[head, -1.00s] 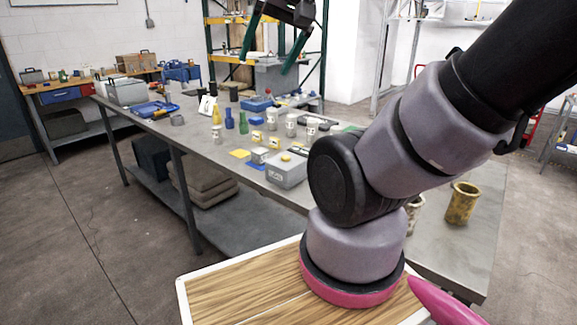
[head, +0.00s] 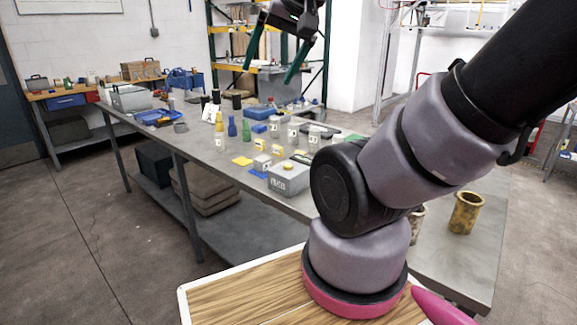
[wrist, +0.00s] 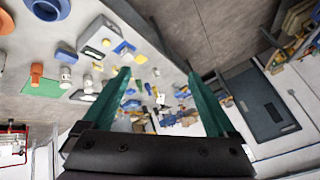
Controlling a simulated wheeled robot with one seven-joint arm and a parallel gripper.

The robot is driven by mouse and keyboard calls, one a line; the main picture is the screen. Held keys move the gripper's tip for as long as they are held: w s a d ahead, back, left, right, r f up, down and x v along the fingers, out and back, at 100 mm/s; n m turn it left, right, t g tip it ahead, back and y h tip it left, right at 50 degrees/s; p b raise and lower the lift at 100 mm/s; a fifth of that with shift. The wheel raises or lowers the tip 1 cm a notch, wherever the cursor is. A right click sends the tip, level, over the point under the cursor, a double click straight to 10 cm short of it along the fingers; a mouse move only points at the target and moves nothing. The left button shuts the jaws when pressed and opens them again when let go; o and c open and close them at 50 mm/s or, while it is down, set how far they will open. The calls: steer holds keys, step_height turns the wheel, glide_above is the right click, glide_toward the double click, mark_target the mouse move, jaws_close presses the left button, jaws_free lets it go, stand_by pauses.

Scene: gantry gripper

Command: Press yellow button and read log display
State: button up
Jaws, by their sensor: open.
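A grey box (head: 289,180) with a lettered front stands near the front edge of the long grey table (head: 205,148). In the wrist view, a pale box (wrist: 97,36) with a dark window and a small yellow button (wrist: 106,42) appears to be the same box. I cannot read any display text. My gripper (head: 268,75) is open and empty, raised high and well apart from the box. Its two green fingers also show spread in the wrist view (wrist: 159,73).
Yellow (head: 242,160) and blue pads lie left of the box. Several jars, bottles and small blocks crowd behind it. A brass-coloured cup (head: 465,213) stands at the right end of the table. A shelving rack (head: 325,60) rises behind. The floor at left is clear.

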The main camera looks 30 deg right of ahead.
steer(key=shift+c, duration=0.4)
jaws_close()
stand_by(1.2)
